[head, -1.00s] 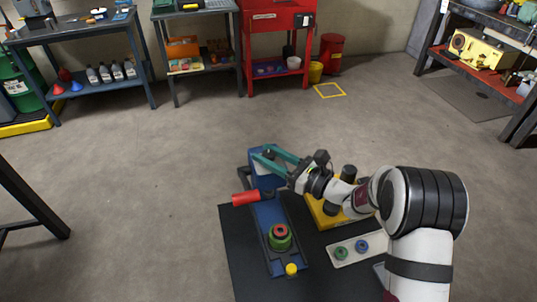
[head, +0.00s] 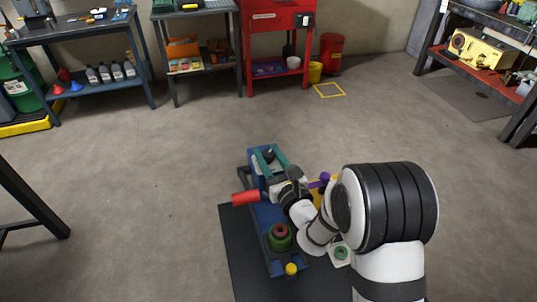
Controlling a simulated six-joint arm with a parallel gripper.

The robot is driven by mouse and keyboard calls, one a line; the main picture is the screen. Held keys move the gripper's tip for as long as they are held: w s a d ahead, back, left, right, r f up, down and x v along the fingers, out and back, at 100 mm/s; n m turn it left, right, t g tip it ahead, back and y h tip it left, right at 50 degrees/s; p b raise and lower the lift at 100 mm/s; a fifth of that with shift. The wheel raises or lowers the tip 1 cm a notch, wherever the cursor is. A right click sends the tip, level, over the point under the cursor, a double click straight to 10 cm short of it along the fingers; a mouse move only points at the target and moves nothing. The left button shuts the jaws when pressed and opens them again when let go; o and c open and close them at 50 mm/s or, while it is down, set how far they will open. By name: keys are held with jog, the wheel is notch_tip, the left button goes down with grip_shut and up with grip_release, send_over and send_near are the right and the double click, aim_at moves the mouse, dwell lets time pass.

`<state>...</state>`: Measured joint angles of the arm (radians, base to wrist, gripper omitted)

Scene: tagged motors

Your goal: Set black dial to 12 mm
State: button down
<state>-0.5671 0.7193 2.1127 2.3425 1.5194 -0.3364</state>
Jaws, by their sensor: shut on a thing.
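The black dial (head: 268,156) sits at the far end of the blue machine (head: 266,212), between my gripper's two teal fingers. My gripper (head: 267,150) is shut on the dial, with one finger at each side of it. The fingers point away, toward the back of the room. The dial is small here and its scale or setting cannot be read.
A red handle (head: 245,198) sticks out left of the machine. A green part with a red ring (head: 280,240) and a yellow knob (head: 291,269) are at the near end. My arm mostly hides a yellow block and a pale plate with a green ring (head: 341,252).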

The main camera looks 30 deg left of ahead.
dwell(0.3)
jog(key=c, duration=0.5)
grip_release()
jog(key=v, duration=1.2)
